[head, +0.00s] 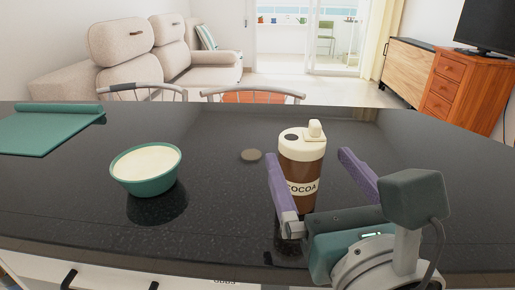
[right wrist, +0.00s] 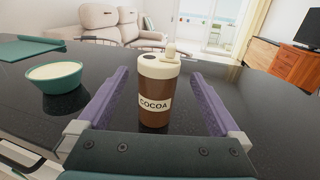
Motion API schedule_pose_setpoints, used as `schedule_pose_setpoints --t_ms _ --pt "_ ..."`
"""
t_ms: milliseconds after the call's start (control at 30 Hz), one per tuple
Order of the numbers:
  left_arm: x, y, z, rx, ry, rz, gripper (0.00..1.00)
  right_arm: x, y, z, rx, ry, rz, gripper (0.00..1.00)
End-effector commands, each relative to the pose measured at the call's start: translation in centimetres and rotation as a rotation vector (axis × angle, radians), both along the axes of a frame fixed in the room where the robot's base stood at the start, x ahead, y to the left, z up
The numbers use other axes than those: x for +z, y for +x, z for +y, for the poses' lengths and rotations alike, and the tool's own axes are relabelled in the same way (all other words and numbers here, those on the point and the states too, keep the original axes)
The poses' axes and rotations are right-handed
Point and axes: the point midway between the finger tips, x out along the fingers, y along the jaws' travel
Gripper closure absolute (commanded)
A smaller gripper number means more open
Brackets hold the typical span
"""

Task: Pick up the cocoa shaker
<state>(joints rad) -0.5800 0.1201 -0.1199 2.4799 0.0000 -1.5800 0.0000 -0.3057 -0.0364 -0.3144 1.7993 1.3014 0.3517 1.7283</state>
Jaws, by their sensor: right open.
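The cocoa shaker (head: 303,168) stands upright on the dark countertop, brown with a cream lid and a white "COCOA" label. It also shows in the right wrist view (right wrist: 156,88). My right gripper (head: 308,168) is open, with its purple fingers reaching forward on either side of the shaker. In the right wrist view, the shaker stands between the two fingers, nearer the left one, with a gap visible on both sides. The shaker's lower part is partly hidden by the left finger in the head view. My left gripper is not in view.
A green bowl (head: 147,171) with pale contents stands left of the shaker. A green mat (head: 45,132) lies at the far left. Chairs stand behind the counter.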

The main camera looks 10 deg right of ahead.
Motion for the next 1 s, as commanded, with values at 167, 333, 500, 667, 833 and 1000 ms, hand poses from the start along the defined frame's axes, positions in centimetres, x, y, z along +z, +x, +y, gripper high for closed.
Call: schedule_pose_setpoints --t_ms 167,333,500,667,833,1000 --pt "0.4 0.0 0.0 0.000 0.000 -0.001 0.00 0.1 2.0 0.0 0.002 -0.003 0.000 0.00" --pt "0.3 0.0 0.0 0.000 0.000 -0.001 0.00 0.0 3.7 -0.1 0.002 -0.005 -0.002 0.00" --pt "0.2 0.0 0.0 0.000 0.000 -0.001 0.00 -0.2 6.3 -0.1 0.003 -0.005 -0.002 0.00" --pt "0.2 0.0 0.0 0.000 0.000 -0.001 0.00 -0.3 7.3 -0.2 0.003 -0.005 0.000 0.00" --pt "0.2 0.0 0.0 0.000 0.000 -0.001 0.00 -0.3 7.3 -0.2 0.003 -0.005 0.000 0.00" --pt "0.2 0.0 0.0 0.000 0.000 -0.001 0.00 -0.3 7.3 -0.2 0.003 -0.005 0.000 0.16"
